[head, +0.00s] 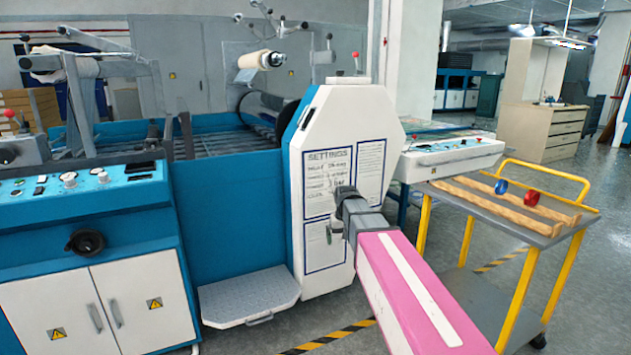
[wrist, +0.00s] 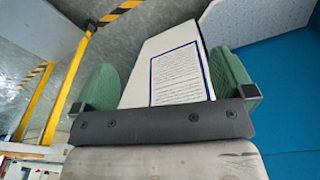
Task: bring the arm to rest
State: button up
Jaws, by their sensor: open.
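My gripper (head: 335,218) is in front of the white settings panel (head: 315,130) of the blue machine, at the end of my pink arm (head: 410,290). In the wrist view its two green fingers (wrist: 165,78) stand wide apart with nothing held between them. Behind them the white panel with a blue-framed printed sheet (wrist: 178,75) shows through the gap. I cannot tell how far the fingers are from the panel.
A grey step (head: 248,296) juts out below the machine. Striped tape (head: 330,338) marks the floor.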

jog(key=s+d+f, duration=0.3)
jog(key=s+f, duration=0.2)
jog(key=s, duration=0.1)
jog(key=s+d+f+m+g, duration=0.1)
jog(key=s+d+f, duration=0.2)
jog(key=s+f, duration=0.2)
jog(key=s+d+f, duration=0.3)
jog(key=s+f, duration=0.2)
jog(key=s, duration=0.3)
jog(key=shift+s+f+m, duration=0.15)
jog(key=shift+f+m, duration=0.15)
jog(key=shift+f, duration=0.1)
jog(key=shift+c, duration=0.3)
